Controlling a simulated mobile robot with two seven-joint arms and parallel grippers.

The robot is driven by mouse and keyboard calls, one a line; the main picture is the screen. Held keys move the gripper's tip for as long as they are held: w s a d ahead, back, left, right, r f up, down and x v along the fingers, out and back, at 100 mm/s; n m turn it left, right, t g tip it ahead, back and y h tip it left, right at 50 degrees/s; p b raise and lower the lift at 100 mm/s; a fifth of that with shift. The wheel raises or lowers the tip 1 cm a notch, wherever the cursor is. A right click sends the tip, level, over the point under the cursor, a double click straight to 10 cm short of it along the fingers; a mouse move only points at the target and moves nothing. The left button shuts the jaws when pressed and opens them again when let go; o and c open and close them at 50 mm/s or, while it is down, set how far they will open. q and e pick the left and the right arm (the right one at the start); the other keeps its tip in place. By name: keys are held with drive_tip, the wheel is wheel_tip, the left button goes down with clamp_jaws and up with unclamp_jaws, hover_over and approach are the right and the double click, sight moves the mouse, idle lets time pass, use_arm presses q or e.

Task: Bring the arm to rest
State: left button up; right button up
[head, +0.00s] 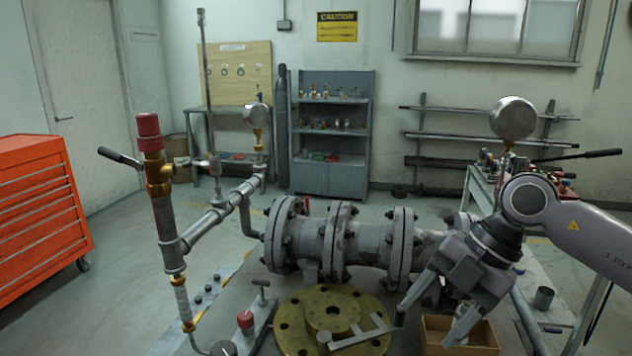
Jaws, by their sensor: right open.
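My right gripper (425,328) hangs at the lower right with its two fingers spread and nothing between them. It is in front of the grey flanged pipe assembly (338,243) and above a small cardboard box (484,338). A round brass flange (292,318) lies at the bottom centre, with a grey lever-like bar (362,338) across its front right. The bar's right end is close to the left finger; I cannot tell whether they touch. My left gripper is not in view.
A thin pipe stand with a red-capped brass valve (150,135) rises at the left. A round gauge (512,118) stands behind my right arm. A red tool cabinet (40,215) is at far left, grey shelves (330,180) at the back. Open floor lies between cabinet and bench.

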drive_tip(key=s+a+r+t+y, duration=0.1)
drive_tip(key=s+a+r+y, duration=0.25)
drive_tip(key=a+y, duration=0.4)
drive_tip(key=s+a+r+t+y, duration=0.1)
drive_tip(key=s+a+r+y, duration=0.1)
drive_tip(key=a+r+y, duration=0.5)
drive_tip(key=w+d+f+m+t+h, duration=0.3)
drive_tip(key=d+m+t+h, duration=0.15)
drive_tip(key=m+t, duration=0.5)
drive_tip(key=w+d+f+m+t+h, duration=0.35)
drive_tip(key=m+t+h, duration=0.25)
drive_tip(key=m+t, duration=0.3)
drive_tip(key=s+d+f+m+g+h, duration=0.35)
drive_tip(key=d+f+m+h, duration=0.35)
drive_tip(key=f, duration=0.4)
drive_tip(key=s+d+f+g+h, duration=0.1)
drive_tip(key=s+d+f+g, duration=0.2)
drive_tip(key=s+f+g, duration=0.65)
drive_tip(key=s+d+f+g+h, duration=0.1)
drive_tip(key=s+d+f+g, duration=0.25)
drive_tip(key=s+f, duration=0.6)
drive_tip(key=w+a+f+t+y, duration=0.1)
drive_tip(key=w+a+f+t, duration=0.2)
drive_tip(key=f+t, duration=0.3)
drive_tip(key=shift+w+a+f+n+y, duration=0.2)
drive_tip(key=shift+w+f+n+y, duration=0.1)
drive_tip(key=shift+w+f+n, duration=0.1)
